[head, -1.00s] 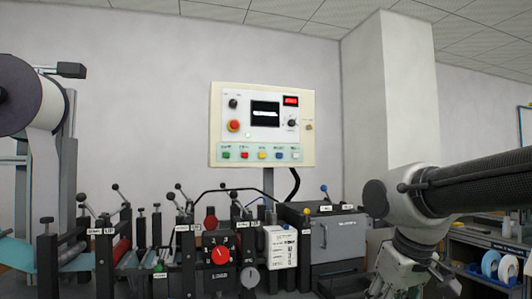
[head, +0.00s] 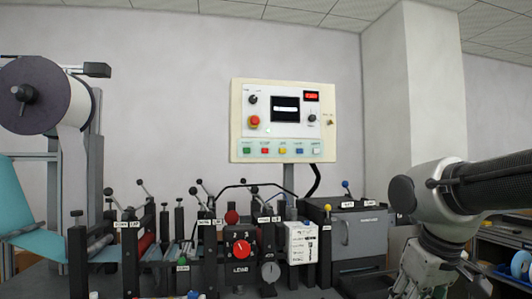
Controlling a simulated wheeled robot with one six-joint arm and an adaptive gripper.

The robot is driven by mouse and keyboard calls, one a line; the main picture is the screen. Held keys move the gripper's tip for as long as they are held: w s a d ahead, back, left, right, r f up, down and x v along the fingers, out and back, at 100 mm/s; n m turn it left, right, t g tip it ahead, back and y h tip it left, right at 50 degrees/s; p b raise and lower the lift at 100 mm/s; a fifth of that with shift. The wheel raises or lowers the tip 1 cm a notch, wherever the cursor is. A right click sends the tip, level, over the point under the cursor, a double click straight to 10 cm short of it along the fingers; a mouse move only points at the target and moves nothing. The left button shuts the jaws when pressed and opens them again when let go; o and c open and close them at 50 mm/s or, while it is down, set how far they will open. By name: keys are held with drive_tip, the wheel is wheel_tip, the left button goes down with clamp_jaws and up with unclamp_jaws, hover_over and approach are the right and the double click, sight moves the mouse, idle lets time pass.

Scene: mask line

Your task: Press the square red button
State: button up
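The square red button (head: 265,151) is small and sits second from the left in the bottom row of the cream control panel (head: 240,100). A green button (head: 247,151) is to its left and a yellow one (head: 283,151) to its right. My gripper (head: 412,290) is at the bottom right, well below and to the right of the panel, touching nothing that I can see. Its fingertips are cut off by the lower edge, so its opening is hidden.
A round red mushroom button (head: 254,121) is above the row on the panel. Below stand machine rollers, levers and a red dial (head: 241,248). A grey box (head: 358,240) stands between the machine and my arm. A large roll (head: 45,95) is at left.

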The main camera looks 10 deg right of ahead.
clamp_jaws()
idle(1.2)
